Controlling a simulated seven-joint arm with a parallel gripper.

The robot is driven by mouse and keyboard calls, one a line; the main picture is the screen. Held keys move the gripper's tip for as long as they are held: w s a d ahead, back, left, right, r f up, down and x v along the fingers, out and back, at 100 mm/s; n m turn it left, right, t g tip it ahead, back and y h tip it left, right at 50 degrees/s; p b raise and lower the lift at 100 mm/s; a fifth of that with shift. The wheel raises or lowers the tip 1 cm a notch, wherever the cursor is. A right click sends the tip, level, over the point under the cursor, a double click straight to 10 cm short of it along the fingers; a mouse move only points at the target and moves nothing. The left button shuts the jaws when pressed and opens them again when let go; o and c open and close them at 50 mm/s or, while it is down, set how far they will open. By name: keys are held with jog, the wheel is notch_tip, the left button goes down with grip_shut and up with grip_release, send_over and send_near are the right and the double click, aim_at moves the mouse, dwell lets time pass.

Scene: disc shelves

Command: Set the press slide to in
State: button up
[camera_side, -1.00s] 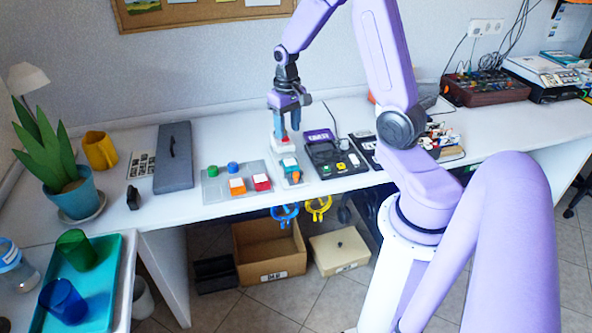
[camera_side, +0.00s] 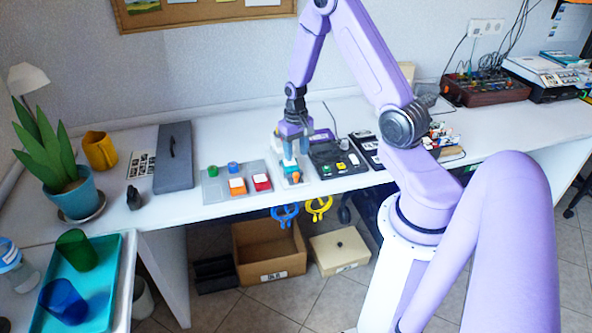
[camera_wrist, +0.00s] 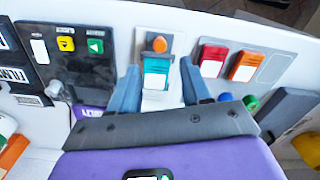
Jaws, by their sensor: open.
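A small white unit, which looks like the press slide (camera_wrist: 157,70), has a white-and-teal block and a round orange knob on a pale plate. In the wrist view it lies between my fingers, with the knob just beyond the block. In the side view the unit (camera_side: 291,179) stands near the table's front edge, partly hidden by my fingers. My gripper (camera_side: 293,157) points down at it and is open. In the wrist view my gripper (camera_wrist: 160,67) has one finger on each side of the block; I cannot tell whether they touch it.
A grey panel (camera_side: 213,190) with red, orange, blue and green parts lies left of the unit. A black panel (camera_side: 325,153) with buttons and a white knob lies close on its right. A grey lidded case (camera_side: 172,170) is farther left.

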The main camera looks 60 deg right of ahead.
aim_at(296, 173)
jog(key=shift+f, duration=3.95)
grip_shut()
